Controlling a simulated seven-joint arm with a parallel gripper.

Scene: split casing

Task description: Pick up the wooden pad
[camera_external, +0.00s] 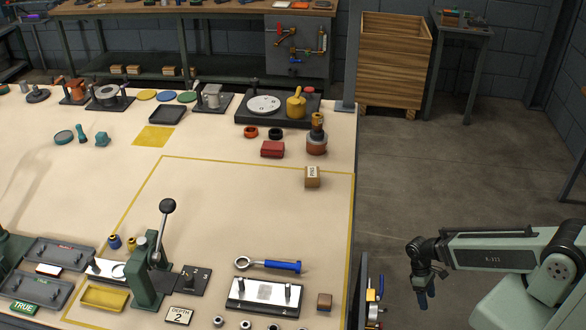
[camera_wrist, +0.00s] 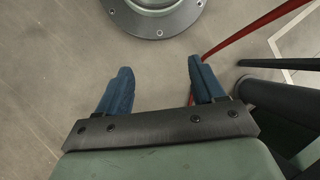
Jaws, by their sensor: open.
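Two small wooden blocks are on the workbench (camera_external: 230,190) in the external view; I cannot tell for sure which is the wooden pad. One wooden block (camera_external: 313,182) with a white lettered label stands near the bench's right edge. The other wooden block (camera_external: 324,302), with a darker top, sits at the front right, beside a metal plate with posts (camera_external: 264,293). My gripper (camera_external: 424,292) hangs off the bench to the right, apart from both blocks. In the wrist view my gripper (camera_wrist: 160,85) is open, its blue fingers wide apart with only floor between them.
A lever press (camera_external: 150,260), a blue-handled ring tool (camera_external: 268,264) and several metal rings crowd the bench front. A red block (camera_external: 272,149) and a copper-based cylinder (camera_external: 317,140) stand behind. Tools hang on the bench's right side. The yellow-outlined middle is mostly clear.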

